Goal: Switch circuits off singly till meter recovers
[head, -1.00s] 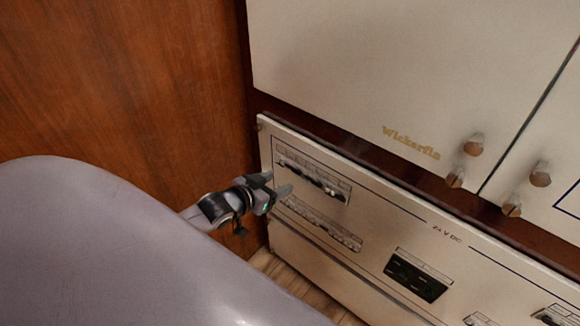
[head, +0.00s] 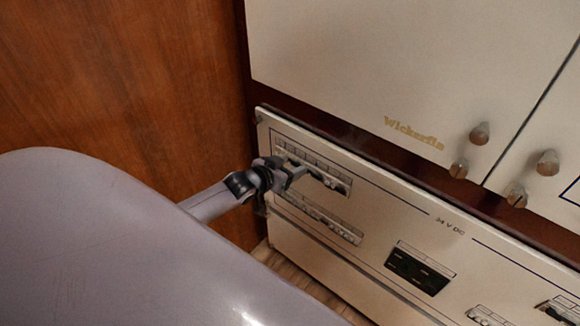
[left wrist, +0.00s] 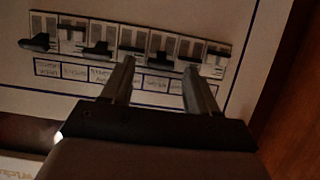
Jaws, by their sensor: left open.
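The upper breaker row (head: 325,178) sits on the cream panel in the head view. My left gripper (head: 294,171) is in front of its left part and hides some switches. In the left wrist view, the row shows several dark levers, including the leftmost lever (left wrist: 35,42), above a label strip (left wrist: 62,71) too blurred to read. The levers do not all sit at the same height. My left gripper (left wrist: 158,68) is open, its two fingertips apart over the middle and right switches; I cannot tell if they touch any. The lower breaker row (head: 318,218) is partly hidden. I see no readable meter.
A dark rectangular inset (head: 418,269) and a "24 V DC" label (head: 450,226) are on the panel to the right. A cream cabinet door (head: 370,70) with protruding knobs (head: 479,133) is above. A wooden wall (head: 120,80) stands at left.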

